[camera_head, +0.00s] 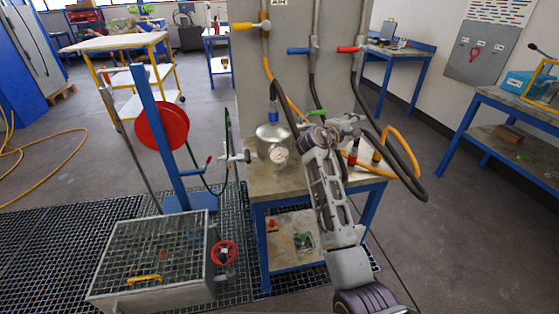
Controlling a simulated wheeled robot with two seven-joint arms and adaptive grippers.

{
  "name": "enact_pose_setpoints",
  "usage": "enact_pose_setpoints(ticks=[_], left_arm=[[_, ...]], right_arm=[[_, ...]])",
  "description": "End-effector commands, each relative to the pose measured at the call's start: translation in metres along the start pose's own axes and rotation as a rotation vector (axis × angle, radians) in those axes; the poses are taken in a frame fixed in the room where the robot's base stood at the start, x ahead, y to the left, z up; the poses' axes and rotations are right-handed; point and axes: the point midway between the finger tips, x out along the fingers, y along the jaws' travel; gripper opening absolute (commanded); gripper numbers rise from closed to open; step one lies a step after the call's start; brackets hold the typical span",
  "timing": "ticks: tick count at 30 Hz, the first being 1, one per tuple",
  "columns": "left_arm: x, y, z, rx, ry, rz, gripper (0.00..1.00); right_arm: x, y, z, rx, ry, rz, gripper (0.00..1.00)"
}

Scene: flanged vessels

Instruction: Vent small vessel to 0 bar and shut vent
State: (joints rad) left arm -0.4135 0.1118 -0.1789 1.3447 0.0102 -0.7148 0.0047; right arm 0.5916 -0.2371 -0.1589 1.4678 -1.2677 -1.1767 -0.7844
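The small vessel (268,138) is a silvery rounded tank on the blue-framed bench, with a round gauge (281,156) on its front. The gauge reading is too small to tell. A blue fitting (273,116) sits on its top, and a metal valve fitting (238,157) sticks out to its left. A green lever (317,112) shows just above my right wrist; I cannot tell which part it belongs to. My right gripper (312,124) is just right of the vessel, partly hidden by its own wrist. Its fingers are too small to read. My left gripper is out of view.
Hoses hang from a grey panel with yellow (250,26), blue (300,50) and red (348,49) handles, and loop around my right arm. A red hose reel (161,126) stands left. A grated box (155,262) with a red handwheel (224,252) sits in front.

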Motion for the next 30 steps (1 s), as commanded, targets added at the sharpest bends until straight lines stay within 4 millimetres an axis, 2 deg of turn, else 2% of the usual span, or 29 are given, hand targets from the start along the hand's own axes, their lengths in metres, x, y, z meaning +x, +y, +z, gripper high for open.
enact_pose_setpoints(ticks=[15,30], left_arm=[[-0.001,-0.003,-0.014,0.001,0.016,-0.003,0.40],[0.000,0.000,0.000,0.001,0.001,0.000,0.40]], right_arm=[[0.000,0.000,0.000,0.000,0.000,0.000,0.40],[0.000,0.000,0.000,0.000,0.000,0.000,0.40]])
